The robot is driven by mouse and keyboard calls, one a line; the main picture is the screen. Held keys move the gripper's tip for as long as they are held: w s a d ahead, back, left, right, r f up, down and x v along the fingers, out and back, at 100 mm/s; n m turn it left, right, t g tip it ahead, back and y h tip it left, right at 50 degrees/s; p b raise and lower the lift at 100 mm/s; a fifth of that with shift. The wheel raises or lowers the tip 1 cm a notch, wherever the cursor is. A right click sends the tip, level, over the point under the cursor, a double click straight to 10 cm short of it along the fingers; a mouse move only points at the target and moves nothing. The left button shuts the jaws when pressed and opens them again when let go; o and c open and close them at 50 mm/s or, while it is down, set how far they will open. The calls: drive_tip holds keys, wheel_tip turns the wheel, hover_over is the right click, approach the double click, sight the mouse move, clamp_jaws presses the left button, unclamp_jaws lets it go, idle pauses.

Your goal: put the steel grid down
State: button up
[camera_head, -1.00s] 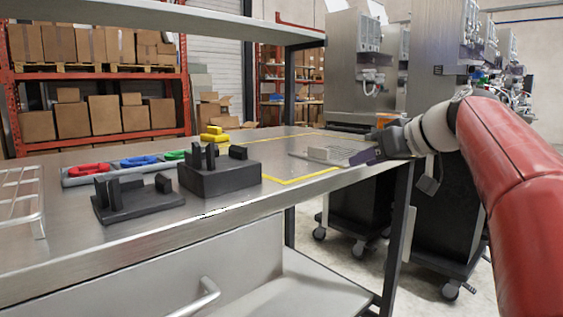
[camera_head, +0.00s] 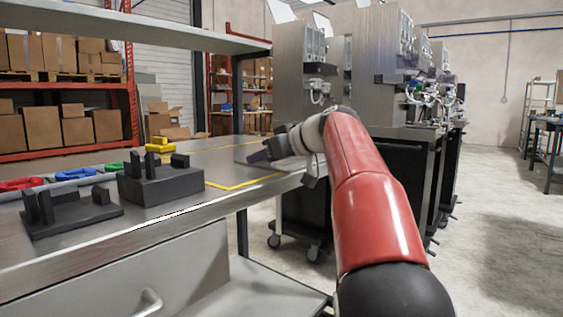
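My gripper (camera_head: 262,154) is low over the far right part of the steel table (camera_head: 190,208), inside or at the edge of the yellow-outlined area (camera_head: 228,187). It is seen small and from behind, with my wrist covering much of it. A grey flat patch shows just left of the fingers; it may be part of the steel grid, but its bars cannot be made out. The rest of the grid is hidden behind my gripper and wrist. Whether the fingers are open or shut on it cannot be told.
Two black fixtures with upright posts (camera_head: 70,212) (camera_head: 158,184) stand on the table, left of the yellow outline. A yellow piece (camera_head: 160,146) and a tray with coloured pieces (camera_head: 72,174) are behind them. Tall steel dispensers (camera_head: 302,85) stand beyond the table's right end.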

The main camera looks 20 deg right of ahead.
clamp_jaws()
drive_tip(key=shift+r, duration=0.2)
idle(0.3)
